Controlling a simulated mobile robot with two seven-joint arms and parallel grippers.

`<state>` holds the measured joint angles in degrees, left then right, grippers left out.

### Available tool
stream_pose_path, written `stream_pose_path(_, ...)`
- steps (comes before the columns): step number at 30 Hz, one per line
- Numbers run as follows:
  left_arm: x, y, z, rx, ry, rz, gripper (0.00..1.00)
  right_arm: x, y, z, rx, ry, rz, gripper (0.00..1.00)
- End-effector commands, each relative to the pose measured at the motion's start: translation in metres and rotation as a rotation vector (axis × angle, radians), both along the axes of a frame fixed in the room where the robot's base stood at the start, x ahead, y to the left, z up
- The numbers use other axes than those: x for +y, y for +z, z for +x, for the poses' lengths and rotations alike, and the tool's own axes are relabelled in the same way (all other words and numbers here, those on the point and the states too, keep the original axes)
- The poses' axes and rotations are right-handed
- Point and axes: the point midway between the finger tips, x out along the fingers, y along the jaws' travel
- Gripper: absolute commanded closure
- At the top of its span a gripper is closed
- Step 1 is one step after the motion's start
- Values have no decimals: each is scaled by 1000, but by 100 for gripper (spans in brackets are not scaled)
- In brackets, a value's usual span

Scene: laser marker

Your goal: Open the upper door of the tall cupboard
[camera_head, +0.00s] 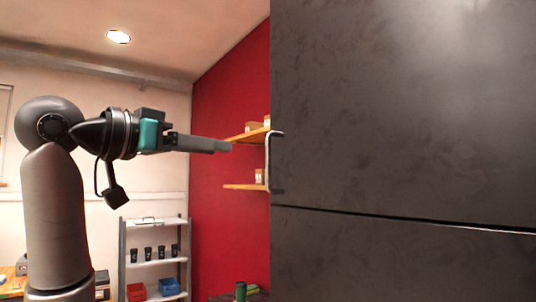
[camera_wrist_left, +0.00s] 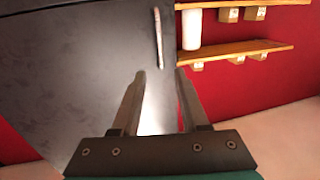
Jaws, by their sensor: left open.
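The tall cupboard's upper door (camera_head: 400,110) is a large dark grey panel filling the right of the head view. It looks shut, flush above the seam. Its pale metal handle (camera_head: 272,162) is a vertical bar at the door's left edge. In the left wrist view the handle (camera_wrist_left: 158,38) lies beyond the fingertips, roughly in line with the gap between them. My left gripper (camera_head: 218,146) points right toward the handle, apart from it. In the left wrist view its fingers (camera_wrist_left: 160,75) are spread with nothing between them. My right gripper is not in view.
A lower door (camera_head: 400,262) sits under the seam. Wooden shelves (camera_head: 244,187) with small boxes hang on the red wall (camera_head: 222,100) behind the handle. A light rack (camera_head: 155,262) with dark cups and red and blue bins stands lower left. Open air surrounds my left gripper.

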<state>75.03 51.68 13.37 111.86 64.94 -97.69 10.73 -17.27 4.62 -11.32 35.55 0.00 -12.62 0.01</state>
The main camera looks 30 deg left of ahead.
Motion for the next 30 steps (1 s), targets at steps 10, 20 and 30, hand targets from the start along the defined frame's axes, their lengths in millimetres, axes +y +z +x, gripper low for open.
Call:
stream_pose_path(10, -7, 8, 34, -11, -9, -6, 56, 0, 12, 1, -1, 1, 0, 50)
stream_pose_path(20, -21, 8, 104, -10, -7, -6, 56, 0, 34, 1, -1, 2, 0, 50)
stream_pose_path(30, -28, 7, 141, -13, -5, -4, 56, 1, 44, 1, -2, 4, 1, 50)
